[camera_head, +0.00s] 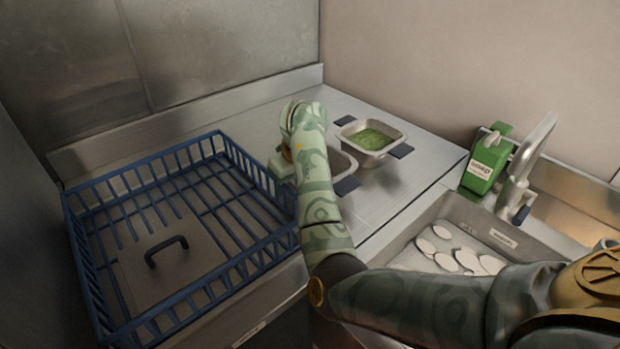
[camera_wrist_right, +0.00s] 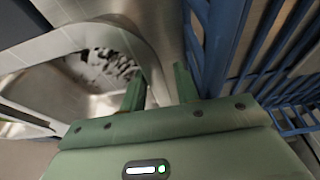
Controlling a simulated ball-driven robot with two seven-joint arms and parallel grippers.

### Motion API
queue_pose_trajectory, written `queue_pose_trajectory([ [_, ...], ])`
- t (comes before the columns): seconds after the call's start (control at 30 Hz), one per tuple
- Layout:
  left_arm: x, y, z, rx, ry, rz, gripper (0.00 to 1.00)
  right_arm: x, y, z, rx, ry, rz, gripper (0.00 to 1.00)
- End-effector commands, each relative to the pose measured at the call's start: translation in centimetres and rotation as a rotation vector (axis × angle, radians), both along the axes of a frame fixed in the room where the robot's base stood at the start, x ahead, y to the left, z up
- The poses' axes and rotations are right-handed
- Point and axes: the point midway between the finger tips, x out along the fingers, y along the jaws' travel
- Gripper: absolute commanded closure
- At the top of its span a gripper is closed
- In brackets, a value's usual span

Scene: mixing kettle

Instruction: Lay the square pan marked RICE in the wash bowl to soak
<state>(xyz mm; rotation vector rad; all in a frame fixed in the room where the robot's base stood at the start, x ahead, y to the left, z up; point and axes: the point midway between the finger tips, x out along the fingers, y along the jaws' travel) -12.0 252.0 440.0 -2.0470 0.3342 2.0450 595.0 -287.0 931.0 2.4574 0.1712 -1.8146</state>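A square metal pan (camera_head: 342,164) stands on the counter, partly hidden behind my right arm. In the right wrist view this pan (camera_wrist_right: 75,85) shows dark bits on its floor. A second square pan (camera_head: 371,140) with green contents and dark handles stands just behind it. I cannot read RICE on either. My right gripper (camera_wrist_right: 158,85) points down at the pan's rack-side edge, fingers apart, with the rim seeming to pass between them. The metal basin (camera_head: 432,208) at right, seemingly the wash bowl, holds several white oval patches. My left gripper is not in view.
A blue wire rack (camera_head: 150,185) with a dark handle inside fills the left, close beside my right gripper. Bare counter (camera_head: 415,175) lies between pans and basin.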

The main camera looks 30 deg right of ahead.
Motion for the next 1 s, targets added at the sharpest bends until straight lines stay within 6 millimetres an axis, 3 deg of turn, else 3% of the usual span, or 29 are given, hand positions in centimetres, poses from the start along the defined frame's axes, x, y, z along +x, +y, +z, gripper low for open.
queue_pose_trajectory([
  [0.1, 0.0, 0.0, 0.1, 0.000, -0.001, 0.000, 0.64, 0.0, 0.0, 0.2, 0.000, -0.001, 0.000, 0.69],
  [0.23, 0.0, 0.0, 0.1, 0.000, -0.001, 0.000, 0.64, 0.0, 0.0, 0.2, 0.000, -0.001, 0.001, 1.00],
  [0.47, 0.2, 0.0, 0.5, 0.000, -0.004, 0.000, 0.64, 0.0, 0.1, 0.9, 0.002, -0.003, 0.002, 1.00],
  [1.0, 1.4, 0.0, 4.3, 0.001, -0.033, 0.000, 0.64, 0.0, 0.0, 7.6, 0.000, -0.005, 0.002, 1.00],
])
